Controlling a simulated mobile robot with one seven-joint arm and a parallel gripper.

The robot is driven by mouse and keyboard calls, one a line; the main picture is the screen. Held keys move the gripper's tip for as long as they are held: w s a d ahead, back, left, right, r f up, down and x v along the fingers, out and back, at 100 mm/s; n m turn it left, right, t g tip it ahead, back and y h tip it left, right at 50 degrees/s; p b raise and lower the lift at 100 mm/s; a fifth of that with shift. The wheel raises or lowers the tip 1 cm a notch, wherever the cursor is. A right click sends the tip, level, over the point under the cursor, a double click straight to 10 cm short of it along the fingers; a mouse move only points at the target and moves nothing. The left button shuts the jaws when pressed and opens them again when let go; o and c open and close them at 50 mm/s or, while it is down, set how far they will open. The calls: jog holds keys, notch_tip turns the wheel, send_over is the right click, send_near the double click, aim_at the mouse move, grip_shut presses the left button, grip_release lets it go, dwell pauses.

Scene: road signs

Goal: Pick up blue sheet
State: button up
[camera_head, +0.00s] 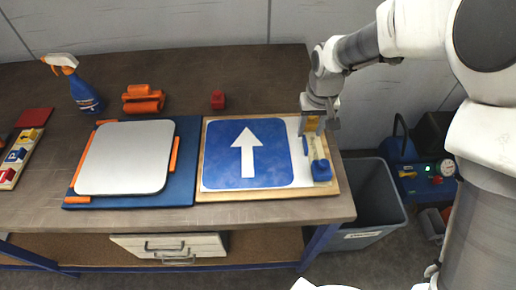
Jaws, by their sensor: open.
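The blue sheet (213,168) with a white upward arrow lies flat on a wooden board (260,196) on the table. A white strip shows along its right side. My gripper (311,130) is open above the right part of the board, pointing down, beside the sheet's right edge. A small yellow-orange patch shows at its fingers, and I cannot tell what it is. A blue block-shaped tool (321,170) lies on the board's right side, just below my gripper in the picture.
A white plate (124,158) with orange strips lies on a blue board (184,185) to the left. A grey bin (373,238) stands right of the table (100,215).

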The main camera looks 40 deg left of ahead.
aim_at(306, 143)
notch_tip(306, 143, down, 4)
jog(key=shift+s+a+f, duration=0.1)
jog(key=shift+f, duration=0.6)
grip_shut()
